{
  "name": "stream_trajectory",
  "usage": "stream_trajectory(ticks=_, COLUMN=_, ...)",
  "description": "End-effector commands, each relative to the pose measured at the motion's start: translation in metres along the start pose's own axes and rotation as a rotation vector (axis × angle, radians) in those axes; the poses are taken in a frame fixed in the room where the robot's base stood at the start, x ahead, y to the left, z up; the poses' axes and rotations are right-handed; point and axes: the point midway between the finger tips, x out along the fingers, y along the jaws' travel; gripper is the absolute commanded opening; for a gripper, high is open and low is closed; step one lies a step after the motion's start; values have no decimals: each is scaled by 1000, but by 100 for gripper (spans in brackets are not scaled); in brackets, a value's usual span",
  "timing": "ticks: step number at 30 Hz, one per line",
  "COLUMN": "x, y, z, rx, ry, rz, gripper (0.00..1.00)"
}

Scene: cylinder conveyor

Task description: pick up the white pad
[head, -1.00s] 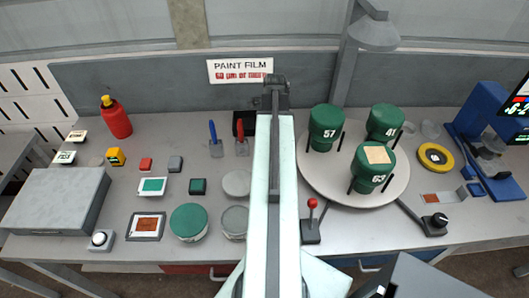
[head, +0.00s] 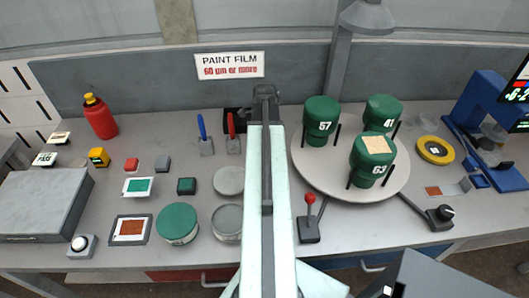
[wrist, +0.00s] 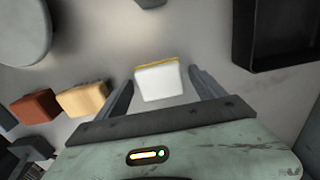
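A small white pad (wrist: 160,86) with a yellow far edge shows in the wrist view, on the grey surface. My gripper (wrist: 160,76) is open, with one dark finger to the left of the pad and one to its right. A narrow gap shows on each side, and the pad looks unheld. In the head view my own arm covers the middle of the bench, and neither the gripper nor this pad can be made out.
In the wrist view, a tan block (wrist: 82,98) and a brown block (wrist: 36,106) lie left of the gripper, and a black open box (wrist: 244,40) stands at upper right. In the head view, a turntable (head: 318,176) with green pots is right of my arm.

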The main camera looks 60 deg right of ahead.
Motion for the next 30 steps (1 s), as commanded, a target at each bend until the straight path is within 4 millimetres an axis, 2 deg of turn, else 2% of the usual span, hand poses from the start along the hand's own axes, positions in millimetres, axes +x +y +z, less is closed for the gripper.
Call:
stream_trajectory(ticks=1, x=0, y=0, z=0, rx=0, ry=0, rz=0, gripper=62)
stream_trajectory(ticks=3, x=0, y=0, z=0, rx=0, ry=0, rz=0, gripper=43)
stream_trajectory(ticks=6, x=0, y=0, z=0, rx=-1, ry=0, rz=0, gripper=19)
stream_trajectory(ticks=13, x=-2, y=0, z=1, rx=-1, ry=0, rz=0, gripper=19)
stream_trajectory(ticks=17, x=-12, y=0, z=1, rx=-1, ry=0, rz=0, gripper=19)
stream_trajectory(ticks=30, x=-97, y=0, z=1, rx=-2, ry=0, rz=0, gripper=19)
